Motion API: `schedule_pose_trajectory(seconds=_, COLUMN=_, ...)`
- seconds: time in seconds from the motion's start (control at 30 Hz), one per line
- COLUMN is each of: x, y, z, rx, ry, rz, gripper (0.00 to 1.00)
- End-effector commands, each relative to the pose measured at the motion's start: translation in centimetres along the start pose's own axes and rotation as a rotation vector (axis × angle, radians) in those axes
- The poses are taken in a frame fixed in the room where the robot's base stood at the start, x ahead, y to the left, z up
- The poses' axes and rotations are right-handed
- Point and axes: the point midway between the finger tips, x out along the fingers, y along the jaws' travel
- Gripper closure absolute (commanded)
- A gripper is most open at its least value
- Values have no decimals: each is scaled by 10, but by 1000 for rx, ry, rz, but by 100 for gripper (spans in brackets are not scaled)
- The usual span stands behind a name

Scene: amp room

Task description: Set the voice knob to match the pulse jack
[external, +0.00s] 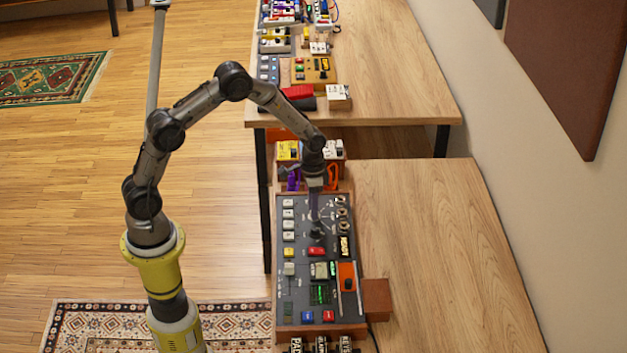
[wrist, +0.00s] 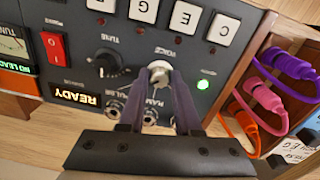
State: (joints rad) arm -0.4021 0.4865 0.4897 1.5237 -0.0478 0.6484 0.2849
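The voice knob (wrist: 159,71) is a small pale round knob on the dark panel, with the VOICE label beside it in the wrist view. My gripper (wrist: 160,80) has one dark finger on each side of this knob, tips close against it; whether they press on it I cannot tell. Partly covered labels reading like PULSE and RAMP stand below. The jack near the PULSE label (wrist: 115,107) is left of the fingers; another jack (wrist: 150,114) shows between them. In the external view my gripper (external: 316,228) reaches down to the panel and hides the knob.
A black TUNE knob (wrist: 107,62), a red rocker switch (wrist: 53,47), a READY display (wrist: 77,94) and a lit green lamp (wrist: 203,84) are nearby. Pale lettered keys (wrist: 183,17) line the panel. Colored plugs (wrist: 268,98) stand at the right. The table (external: 430,240) is largely clear.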

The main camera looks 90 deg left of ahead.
Motion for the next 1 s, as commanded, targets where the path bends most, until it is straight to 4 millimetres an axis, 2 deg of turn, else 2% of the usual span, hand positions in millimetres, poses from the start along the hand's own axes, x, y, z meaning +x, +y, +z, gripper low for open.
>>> schedule_pose_trajectory(seconds=0.03, x=-1, y=0, z=-1, rx=0, ry=4, rz=-1, gripper=57)
schedule_pose_trajectory(seconds=0.13, x=-1, y=0, z=-1, rx=-1, ry=2, rz=0, gripper=40)
schedule_pose_trajectory(seconds=0.43, x=-1, y=0, z=0, rx=-1, ry=0, rz=0, gripper=40)
schedule_pose_trajectory(seconds=0.57, x=-10, y=0, z=-1, rx=-1, ry=2, rz=0, gripper=40)
schedule_pose_trajectory(seconds=0.67, x=-25, y=0, z=-1, rx=-1, ry=4, rz=-1, gripper=40)
schedule_pose_trajectory(seconds=1.0, x=-98, y=0, z=-1, rx=-2, ry=6, rz=-1, gripper=40)
